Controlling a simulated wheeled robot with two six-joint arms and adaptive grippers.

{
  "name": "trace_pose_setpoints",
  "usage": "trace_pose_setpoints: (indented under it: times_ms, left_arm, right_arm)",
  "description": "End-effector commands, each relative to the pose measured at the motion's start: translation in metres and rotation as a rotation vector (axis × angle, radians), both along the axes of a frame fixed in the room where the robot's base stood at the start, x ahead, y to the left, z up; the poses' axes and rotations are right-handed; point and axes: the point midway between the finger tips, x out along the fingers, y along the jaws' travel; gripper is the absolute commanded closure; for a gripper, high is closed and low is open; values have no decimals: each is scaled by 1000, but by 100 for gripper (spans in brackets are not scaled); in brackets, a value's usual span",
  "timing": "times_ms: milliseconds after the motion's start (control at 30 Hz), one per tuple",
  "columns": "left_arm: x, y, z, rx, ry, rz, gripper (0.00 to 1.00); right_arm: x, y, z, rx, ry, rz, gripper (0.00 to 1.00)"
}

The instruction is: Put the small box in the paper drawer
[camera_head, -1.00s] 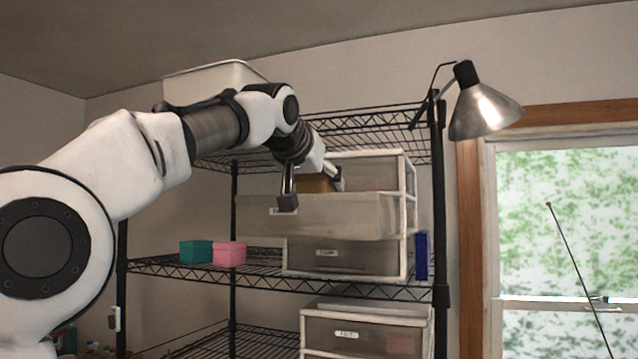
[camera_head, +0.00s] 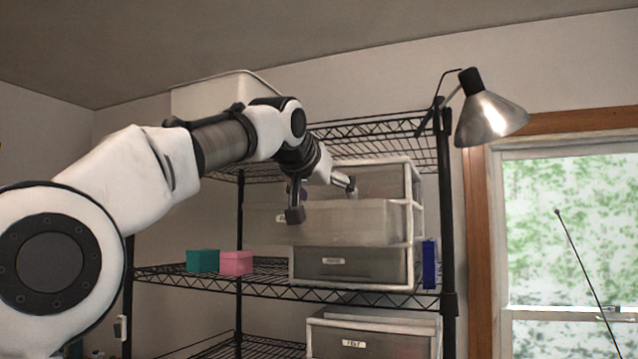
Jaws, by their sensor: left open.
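A pale translucent drawer (camera_head: 352,222) is pulled out of the drawer unit (camera_head: 412,185) on the shelf rack. I cannot read its label. My left gripper (camera_head: 323,200) is above and partly behind this drawer's front, fingers spread apart and pointing down. One dark fingertip hangs in front of the drawer's front left part and the other is at its back right. No box shows between the fingers now. The small brown box seen earlier is out of sight; the drawer front hides the drawer's inside. My right gripper is out of view.
A teal box (camera_head: 202,260) and a pink box (camera_head: 236,263) stand on the shelf left of the unit. A closed drawer (camera_head: 345,265) is below the open one. A blue item (camera_head: 430,263) stands at right. A metal lamp (camera_head: 490,118) hangs at upper right.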

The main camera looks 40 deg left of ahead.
Motion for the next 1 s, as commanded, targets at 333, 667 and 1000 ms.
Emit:
trace_pose_setpoints:
  times_ms: [333,667,1000]
  left_arm:
    - [-48,-12,24,2,-7,1,8]
    - [-106,-26,53,0,-1,1,8]
    - [-108,-26,55,0,0,0,8]
  right_arm:
    - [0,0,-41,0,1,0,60]
    - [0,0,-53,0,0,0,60]
    - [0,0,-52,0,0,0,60]
